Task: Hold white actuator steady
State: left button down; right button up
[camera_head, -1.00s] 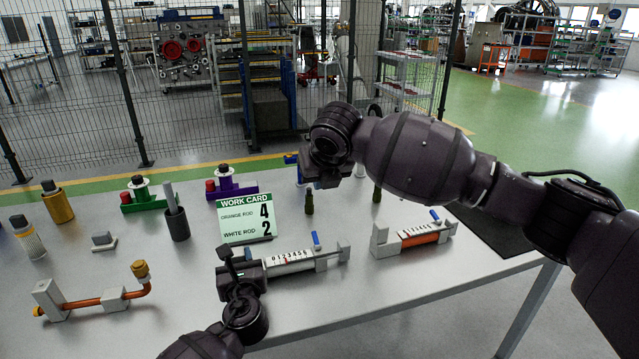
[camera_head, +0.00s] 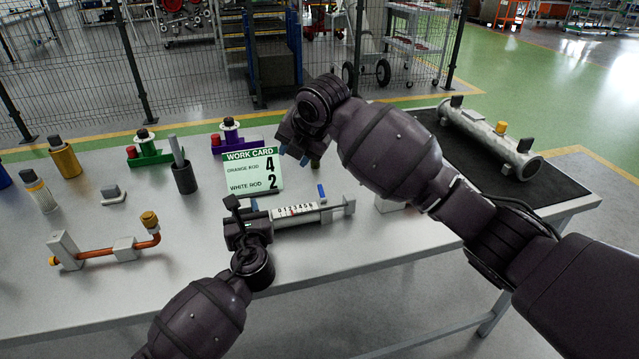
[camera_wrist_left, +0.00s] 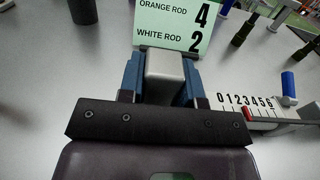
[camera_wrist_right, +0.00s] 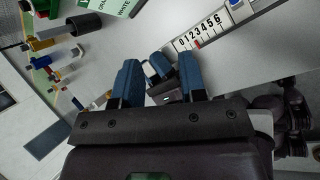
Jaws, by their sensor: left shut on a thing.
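The white actuator (camera_head: 297,211) lies on the table, with a number scale, a small red mark and a blue lever (camera_head: 321,191). My left gripper (camera_head: 248,224) is shut on its left end block, which shows between the blue fingers in the left wrist view (camera_wrist_left: 165,68). The scale also shows in the right wrist view (camera_wrist_right: 200,34). My right gripper (camera_head: 298,150) is above the table behind the actuator, near the work card (camera_head: 252,173). Its fingers are apart with nothing between them in the right wrist view (camera_wrist_right: 158,85). The card reads orange rod 4, white rod 2.
My right arm hides most of the orange actuator; a grey end block (camera_head: 390,204) shows. A copper pipe piece (camera_head: 105,250) lies at left. A dark cup (camera_head: 184,178) and coloured fittings stand behind. A metal cylinder (camera_head: 488,138) lies on a black mat (camera_head: 560,190) at right.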

jog(key=m, duration=0.4)
jog(key=m+g+h, duration=0.1)
jog(key=m+h, duration=0.2)
jog(key=m, duration=2.2)
send_near(319, 185)
jog(key=x, duration=1)
jog(key=shift+w, duration=0.15)
grip_shut()
